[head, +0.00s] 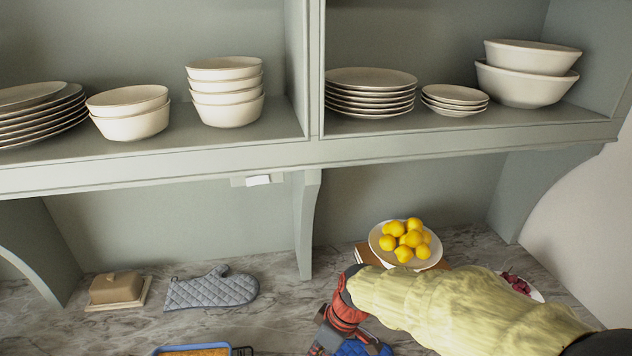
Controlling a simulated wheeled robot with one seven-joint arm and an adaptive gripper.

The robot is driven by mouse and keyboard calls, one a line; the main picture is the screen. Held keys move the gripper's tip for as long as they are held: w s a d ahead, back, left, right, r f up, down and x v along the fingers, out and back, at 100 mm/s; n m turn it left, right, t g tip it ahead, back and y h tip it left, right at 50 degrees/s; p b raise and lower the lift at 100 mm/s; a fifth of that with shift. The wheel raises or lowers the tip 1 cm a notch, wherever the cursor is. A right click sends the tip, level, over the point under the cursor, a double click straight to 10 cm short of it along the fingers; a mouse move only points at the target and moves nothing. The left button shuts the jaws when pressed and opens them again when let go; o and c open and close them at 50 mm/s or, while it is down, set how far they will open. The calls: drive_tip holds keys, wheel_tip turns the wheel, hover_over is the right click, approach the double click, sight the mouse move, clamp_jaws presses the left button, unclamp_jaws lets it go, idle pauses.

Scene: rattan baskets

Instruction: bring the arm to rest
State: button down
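My arm reaches in from the right edge of the head view in a pale yellow sleeve and ends in a red wrist. My gripper (345,346) points down at the bottom edge of the view, low over the marble counter (275,315). Its fingertips are cut off or hidden, so I cannot see whether it is open or holds anything. A blue item (358,348) shows right by the gripper; whether they touch is unclear.
A plate of lemons (425,263) and a plate with dark red fruit (538,295) sit close behind my arm. A grey oven mitt (212,290), butter dish (116,288) and blue-rimmed dish (242,351) lie left. A shelf (240,153) with dishware overhangs the counter.

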drive_tip(key=s+d+r+m+t+h, duration=0.1)
drive_tip(key=s+d+r+m+t, duration=0.1)
drive_tip(key=s+d+r+m, duration=0.3)
drive_tip(key=s+d+r+m+t+h+b, duration=0.1)
drive_tip(key=s+d+r+m, duration=0.5)
drive_tip(key=d+r, duration=0.6)
drive_tip(key=shift+s+d+m+t+h, duration=0.3)
drive_tip(key=shift+s+d+t+h, duration=0.5)
drive_tip(key=shift+t, duration=0.3)
